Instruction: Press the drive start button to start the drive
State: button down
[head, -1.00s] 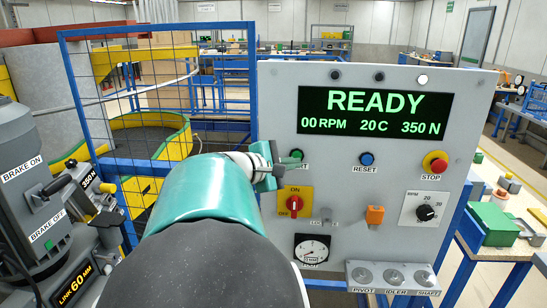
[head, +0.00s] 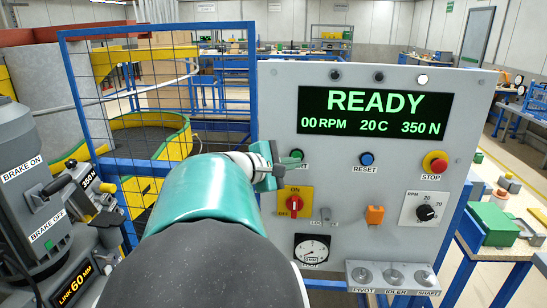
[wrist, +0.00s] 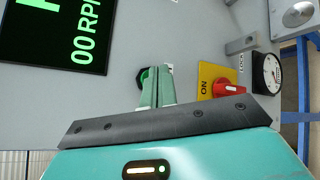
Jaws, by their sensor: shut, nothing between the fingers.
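The green start button (head: 297,153) sits in a dark ring on the grey control panel (head: 330,80), below the left end of the display (head: 376,111). The display reads READY, 00 RPM, 20 C and 350 N. My gripper (head: 299,161) is shut and empty, its fingertips at the lower left of the button in the head view. In the wrist view the shut fingertips (wrist: 158,70) overlap the green button (wrist: 146,75) and hide part of it. I cannot tell whether they touch it. The START label is partly hidden.
A blue RESET button (head: 367,159) and a red STOP button (head: 435,162) are to the right. A red switch on a yellow plate (head: 303,189) lies just below my gripper. A blue mesh fence (head: 160,90) stands to the left.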

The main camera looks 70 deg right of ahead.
jog(key=shift+d, duration=0.1)
jog(key=shift+w+d, duration=0.1)
jog(key=shift+d, duration=0.2)
